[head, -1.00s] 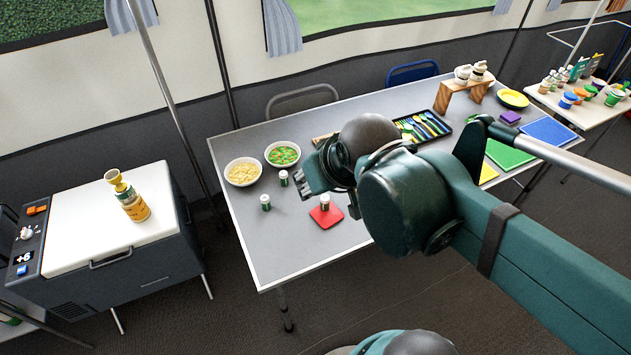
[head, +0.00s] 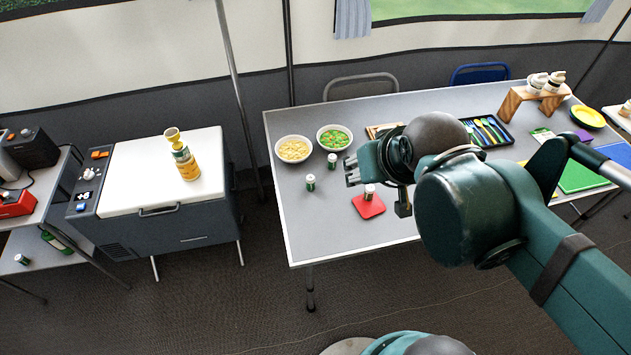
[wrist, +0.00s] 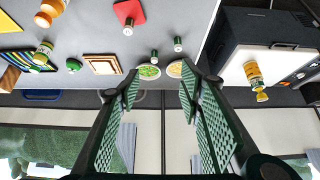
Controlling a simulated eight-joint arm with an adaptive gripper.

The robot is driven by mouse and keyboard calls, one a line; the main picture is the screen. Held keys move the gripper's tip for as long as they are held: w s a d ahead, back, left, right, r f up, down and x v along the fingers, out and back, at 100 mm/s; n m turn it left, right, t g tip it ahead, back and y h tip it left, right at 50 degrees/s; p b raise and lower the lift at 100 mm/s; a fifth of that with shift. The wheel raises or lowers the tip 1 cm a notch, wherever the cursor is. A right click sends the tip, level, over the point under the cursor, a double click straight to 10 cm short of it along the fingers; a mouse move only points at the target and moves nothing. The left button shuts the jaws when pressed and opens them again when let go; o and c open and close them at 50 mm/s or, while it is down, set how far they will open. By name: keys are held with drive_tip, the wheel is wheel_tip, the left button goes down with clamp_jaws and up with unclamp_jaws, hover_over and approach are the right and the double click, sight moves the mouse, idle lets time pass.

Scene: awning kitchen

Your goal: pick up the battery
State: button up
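Several small green-and-white cylinders that look like batteries are in the head view; I cannot tell which the task means. Two stand on the grey table: one cylinder (head: 332,161) near the bowls and another cylinder (head: 310,182) nearer the left edge. A third cylinder (head: 369,192) stands on a red square mat (head: 369,207). Another similar cylinder (head: 22,260) is on a low shelf at far left. In the wrist view the two table cylinders (wrist: 178,44) (wrist: 155,56) stand beyond my fingertips. My gripper (wrist: 161,76) is open and empty, above the table, touching nothing.
Two food bowls, pasta (head: 294,149) and green vegetables (head: 334,138), stand behind the cylinders. A cutlery tray (head: 488,131) and a wooden stand (head: 512,101) are farther right. A white-topped cooler (head: 165,178) bears stacked yellow containers. The table's front left (head: 312,230) is clear.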

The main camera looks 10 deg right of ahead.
drive_tip(key=shift+w+m, duration=0.8)
drive_tip(key=shift+w, duration=0.4)
drive_tip(key=m+g, duration=0.7)
drive_tip(key=m, duration=0.9)
hover_over(310, 177)
wheel_tip(310, 177, down, 24)
drive_tip(key=shift+s, duration=0.15)
drive_tip(key=shift+f+m, duration=0.4)
drive_tip(key=shift+f, duration=0.1)
drive_tip(key=shift+f+b, duration=0.5)
drive_tip(key=shift+f, duration=0.8)
